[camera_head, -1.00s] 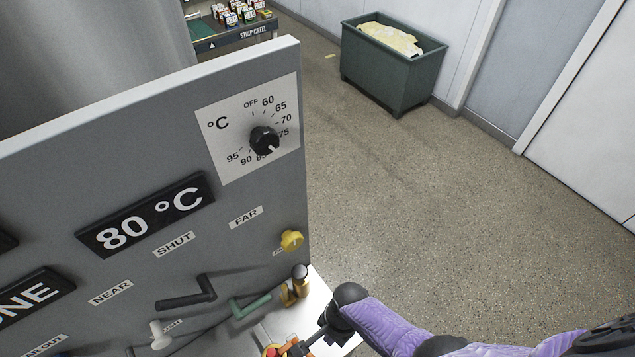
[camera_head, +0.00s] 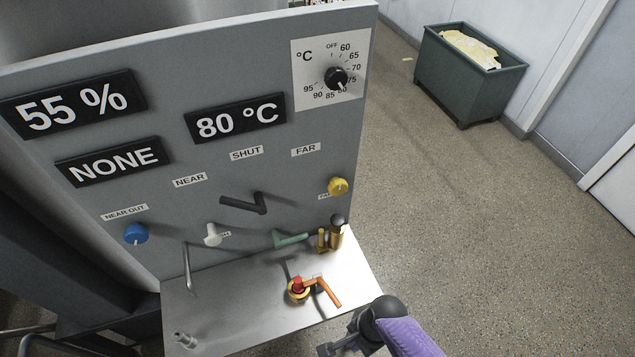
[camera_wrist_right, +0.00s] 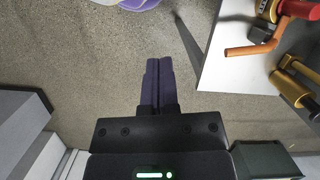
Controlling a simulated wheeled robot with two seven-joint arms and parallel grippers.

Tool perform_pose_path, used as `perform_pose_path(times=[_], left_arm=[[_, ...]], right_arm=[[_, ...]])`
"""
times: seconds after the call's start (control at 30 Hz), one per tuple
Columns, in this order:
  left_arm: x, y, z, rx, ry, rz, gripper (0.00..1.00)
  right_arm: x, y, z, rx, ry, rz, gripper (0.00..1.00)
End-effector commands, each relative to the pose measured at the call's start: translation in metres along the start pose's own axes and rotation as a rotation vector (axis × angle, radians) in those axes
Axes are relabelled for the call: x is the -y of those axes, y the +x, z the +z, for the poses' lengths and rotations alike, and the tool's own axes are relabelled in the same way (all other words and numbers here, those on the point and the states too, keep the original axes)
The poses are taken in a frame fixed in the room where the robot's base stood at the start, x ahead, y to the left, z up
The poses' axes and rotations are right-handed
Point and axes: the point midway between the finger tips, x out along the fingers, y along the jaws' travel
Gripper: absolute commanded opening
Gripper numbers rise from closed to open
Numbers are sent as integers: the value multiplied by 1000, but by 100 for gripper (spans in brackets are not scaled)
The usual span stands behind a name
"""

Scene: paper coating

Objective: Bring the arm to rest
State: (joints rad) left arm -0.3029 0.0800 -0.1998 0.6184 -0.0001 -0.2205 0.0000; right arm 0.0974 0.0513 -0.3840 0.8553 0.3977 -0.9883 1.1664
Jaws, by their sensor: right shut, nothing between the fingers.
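My right gripper (camera_head: 338,347) is at the bottom of the head view, in front of the near right corner of a metal shelf (camera_head: 240,318). In the right wrist view its two dark fingers (camera_wrist_right: 158,80) are together with nothing between them, over bare floor. The shelf edge (camera_wrist_right: 225,75) lies to their right, apart from them. My purple right forearm (camera_head: 412,338) comes in from the bottom right. My left gripper is not in view.
The grey panel (camera_head: 90,195) has a dial (camera_head: 336,78), an 80 °C display (camera_head: 237,120), a dark lever (camera_head: 245,203) and coloured knobs. An orange-handled valve (camera_head: 322,288) and brass fitting (camera_head: 337,234) stand at the shelf. A green bin (camera_head: 460,85) stands behind on open floor.

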Motion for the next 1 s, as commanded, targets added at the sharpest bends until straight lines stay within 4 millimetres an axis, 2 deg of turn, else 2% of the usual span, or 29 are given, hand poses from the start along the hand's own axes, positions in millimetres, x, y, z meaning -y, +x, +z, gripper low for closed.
perform_pose_path(times=[0.27,0.47,0.77,1.0], left_arm=[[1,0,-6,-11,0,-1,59],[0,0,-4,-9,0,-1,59],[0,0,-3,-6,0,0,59],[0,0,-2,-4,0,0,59]], right_arm=[[6,-16,7,-16,-184,-42,0],[8,-41,12,-57,-385,-82,0],[-3,-103,13,-201,-747,-109,0],[-24,-163,12,-346,-991,-74,0]])
